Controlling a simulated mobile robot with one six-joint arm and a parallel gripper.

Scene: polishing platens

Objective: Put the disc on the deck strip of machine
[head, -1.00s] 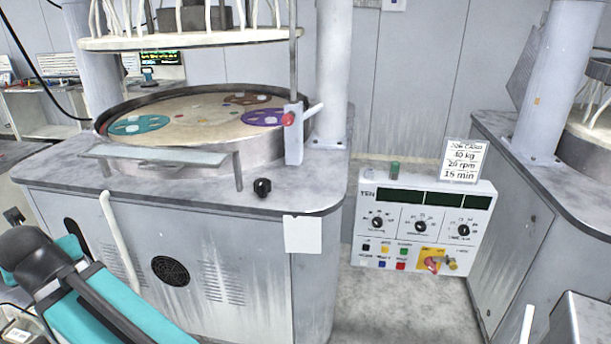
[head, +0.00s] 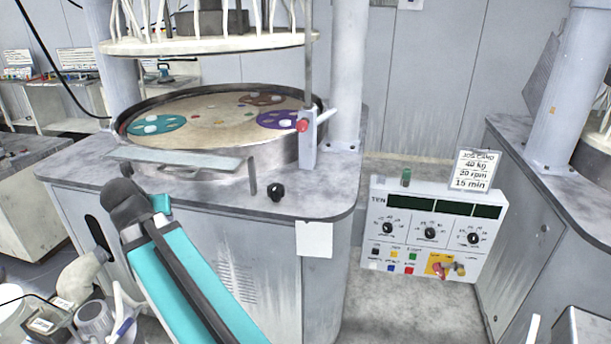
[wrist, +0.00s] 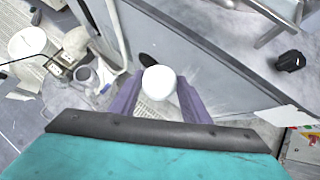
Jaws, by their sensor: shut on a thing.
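My gripper (wrist: 155,92) shows in the wrist view as two purple fingers shut on a round white disc (wrist: 159,82). The disc is in the air, in front of the machine's grey side panel and above the floor. In the head view my teal arm stands before the machine's front left; the gripper and held disc cannot be made out there. The machine's grey mottled deck (head: 232,196) runs along the front of the round platen (head: 215,122). In the wrist view the deck (wrist: 245,38) is at the upper right, apart from the gripper.
A raised metal plate (head: 175,160) on legs and a black knob (head: 276,192) stand on the deck; the knob also shows in the wrist view (wrist: 291,61). Coloured carriers with white discs lie on the platen. A control box (head: 430,230) stands right. Containers (head: 92,318) are lower left.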

